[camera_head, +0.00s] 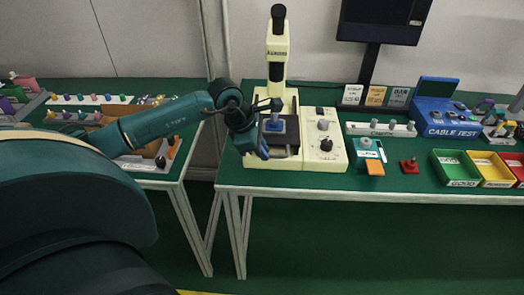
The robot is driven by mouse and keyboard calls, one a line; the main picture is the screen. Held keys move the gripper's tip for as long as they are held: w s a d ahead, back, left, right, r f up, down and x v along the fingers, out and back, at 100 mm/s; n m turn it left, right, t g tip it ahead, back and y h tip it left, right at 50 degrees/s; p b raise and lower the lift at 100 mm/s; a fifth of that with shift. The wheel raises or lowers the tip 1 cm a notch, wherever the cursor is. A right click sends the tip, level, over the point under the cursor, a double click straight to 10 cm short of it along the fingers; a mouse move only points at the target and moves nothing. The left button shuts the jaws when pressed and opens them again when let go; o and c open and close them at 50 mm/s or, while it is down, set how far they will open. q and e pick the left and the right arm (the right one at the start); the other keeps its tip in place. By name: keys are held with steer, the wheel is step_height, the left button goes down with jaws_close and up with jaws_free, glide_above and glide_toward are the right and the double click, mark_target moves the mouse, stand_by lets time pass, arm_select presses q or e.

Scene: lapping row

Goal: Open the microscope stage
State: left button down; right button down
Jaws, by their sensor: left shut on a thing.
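A cream microscope (277,55) stands on the green bench, with its black eyepiece on top. Its dark stage (288,151) lies low in the base, below the column. The exact grip point is small and partly hidden by the gripper itself. My right gripper is not in view.
A cream control box (325,145) with knobs adjoins the microscope on the right. Further right are an orange-tipped device (374,167), a blue cable tester (445,118) and a green bin (455,170). A gap separates this bench from the left one. A monitor (385,18) hangs behind.

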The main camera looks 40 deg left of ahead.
arm_select(q)
steer(key=shift+s+d+f, duration=0.1)
steer(key=shift+s+d, duration=0.2)
steer(key=shift+s, duration=0.05)
steer(key=c, duration=1.5)
jaws_free()
steer(key=shift+o, duration=0.2)
steer(key=v, duration=1.3)
steer(key=shift+r+b, duration=0.2)
steer(key=shift+b, duration=0.25)
